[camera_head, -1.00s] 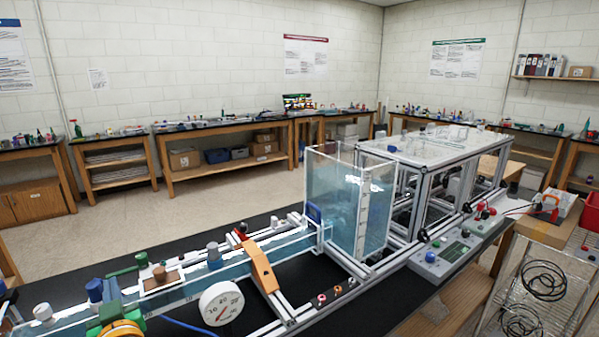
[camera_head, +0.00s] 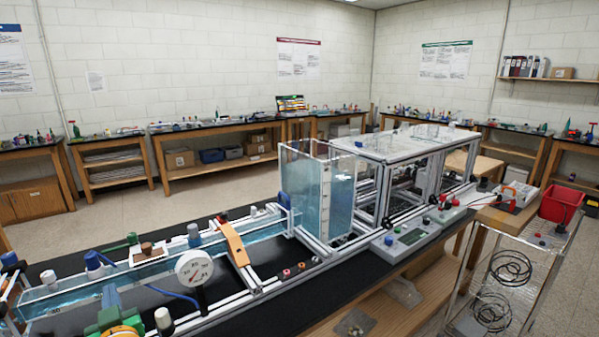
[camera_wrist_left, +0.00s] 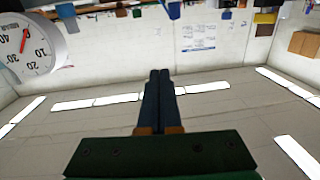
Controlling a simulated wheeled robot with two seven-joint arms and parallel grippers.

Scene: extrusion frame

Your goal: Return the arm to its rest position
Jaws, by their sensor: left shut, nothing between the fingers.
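My left gripper (camera_head: 110,288) is low at the left in the head view, over the near side of the black bench. Its blue fingers point up above a green body with an orange ring. In the left wrist view the two dark fingers (camera_wrist_left: 160,74) are together with nothing between them. The room appears upside down there, with ceiling lights behind the fingers. A white dial gauge (camera_head: 194,267) stands right of the gripper, apart from it; it also shows at the upper left of the wrist view (camera_wrist_left: 28,45). My right gripper is not in view.
A long water channel (camera_head: 150,270) runs behind the gripper toward a clear tank (camera_head: 318,190). An orange bracket (camera_head: 232,242) spans the channel. A blue hose (camera_head: 172,293) reaches the gauge. A control box (camera_head: 408,238) and wire rack (camera_head: 520,270) stand at right.

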